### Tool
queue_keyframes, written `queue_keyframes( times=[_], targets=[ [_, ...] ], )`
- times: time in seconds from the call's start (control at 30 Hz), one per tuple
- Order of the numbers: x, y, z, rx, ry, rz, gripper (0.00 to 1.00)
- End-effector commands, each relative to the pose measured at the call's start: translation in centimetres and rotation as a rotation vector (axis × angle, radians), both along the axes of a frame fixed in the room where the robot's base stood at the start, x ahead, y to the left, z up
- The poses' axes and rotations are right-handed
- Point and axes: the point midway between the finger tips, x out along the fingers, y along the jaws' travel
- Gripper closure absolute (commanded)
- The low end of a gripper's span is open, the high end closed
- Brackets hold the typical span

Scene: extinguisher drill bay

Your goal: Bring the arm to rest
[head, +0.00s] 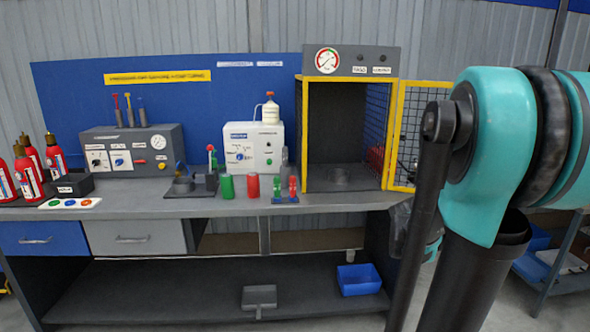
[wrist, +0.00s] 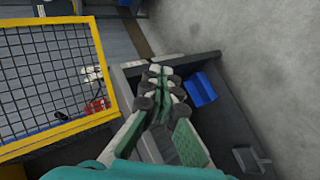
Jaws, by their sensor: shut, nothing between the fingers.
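My gripper (wrist: 162,78) shows in the wrist view with its fingers closed together and nothing between them. It hangs in the air, beside the yellow-framed mesh door (wrist: 50,85) and above the bench's lower shelf. In the head view my teal and black arm fills the right side, in front of the open mesh door (head: 409,130) of the test cabinet (head: 343,93). The gripper itself cannot be made out clearly in the head view.
The workbench (head: 330,203) carries a grey control box (head: 130,150), a white machine (head: 250,147), red extinguishers (head: 28,171) and small red and green parts. A blue bin (head: 358,279) and a grey scoop-like tray (head: 259,297) sit on the lower shelf. Floor at right is partly clear.

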Motion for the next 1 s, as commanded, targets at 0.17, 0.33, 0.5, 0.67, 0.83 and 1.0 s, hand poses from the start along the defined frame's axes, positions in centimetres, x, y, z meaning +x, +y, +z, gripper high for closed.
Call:
queue_keyframes(
  times=[0.17, 0.33, 0.5, 0.67, 0.83, 1.0],
  targets=[
    [-6.4, 9.6, -5.4, 0.394, -0.044, -0.132, 1.0],
    [-12.4, 17.2, -9.4, 0.698, -0.01, -0.265, 1.0],
    [-16.6, 21.6, -11.5, 0.872, 0.04, -0.358, 1.0],
    [-17.9, 22.9, -12.1, 0.923, 0.06, -0.391, 1.0],
    [-17.9, 23.0, -12.1, 0.925, 0.06, -0.393, 1.0],
    [-17.9, 22.9, -12.1, 0.924, 0.06, -0.392, 1.0]
  ],
)
